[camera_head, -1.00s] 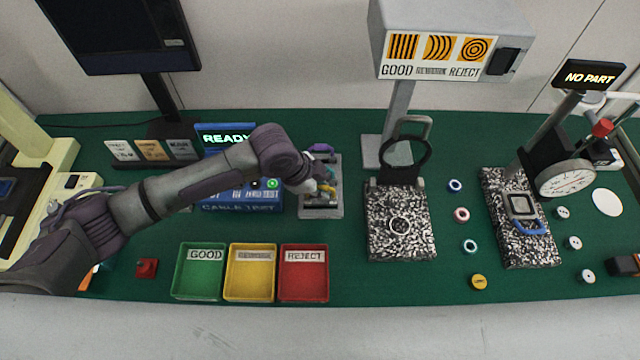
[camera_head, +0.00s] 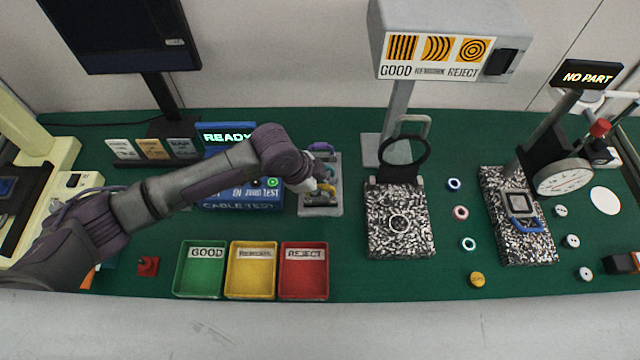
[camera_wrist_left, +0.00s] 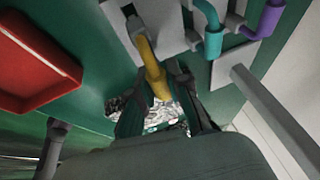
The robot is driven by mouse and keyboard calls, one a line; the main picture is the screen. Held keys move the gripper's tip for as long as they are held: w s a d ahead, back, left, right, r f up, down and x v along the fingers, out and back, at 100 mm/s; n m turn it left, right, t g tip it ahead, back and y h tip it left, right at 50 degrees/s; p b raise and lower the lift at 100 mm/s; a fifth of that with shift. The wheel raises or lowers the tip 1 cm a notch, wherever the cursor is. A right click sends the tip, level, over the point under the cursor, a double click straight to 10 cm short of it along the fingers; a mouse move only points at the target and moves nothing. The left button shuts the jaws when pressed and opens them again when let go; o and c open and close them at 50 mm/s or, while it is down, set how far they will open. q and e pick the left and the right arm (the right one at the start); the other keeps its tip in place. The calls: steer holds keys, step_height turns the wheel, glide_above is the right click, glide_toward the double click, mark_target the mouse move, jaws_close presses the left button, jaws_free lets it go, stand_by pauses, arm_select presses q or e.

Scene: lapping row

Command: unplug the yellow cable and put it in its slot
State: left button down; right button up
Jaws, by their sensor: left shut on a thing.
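The yellow cable (camera_wrist_left: 149,60) is a bent yellow piece between the two fingers of my left gripper (camera_wrist_left: 163,105), which is shut on it. Its far end is at a grey block on the light grey holder (camera_wrist_left: 170,18); I cannot tell whether it is seated there. In the head view my left gripper (camera_head: 322,185) is over the holder (camera_head: 329,210) and hides part of it. A teal cable (camera_wrist_left: 209,30) and a purple cable (camera_wrist_left: 264,20) stand beside the yellow one. The blue cable test box (camera_head: 240,206) is left of the holder, partly behind my arm. My right gripper is not in view.
Green, yellow and red trays stand in front; the red tray (camera_head: 303,288) is nearest the holder, and it also shows in the wrist view (camera_wrist_left: 35,60). A speckled block (camera_head: 400,240) with a ring stand is right of the holder. A READY screen (camera_head: 225,134) stands behind my arm.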

arm_select(q)
steer(key=shift+p, duration=0.3)
stand_by(0.8)
steer(key=shift+p, duration=0.35)
steer(key=shift+f+b, duration=0.65)
steer(key=shift+f, duration=0.5)
steer(key=c, duration=1)
jaws_free()
steer(key=shift+c, duration=0.2)
steer(key=v, duration=1.2)
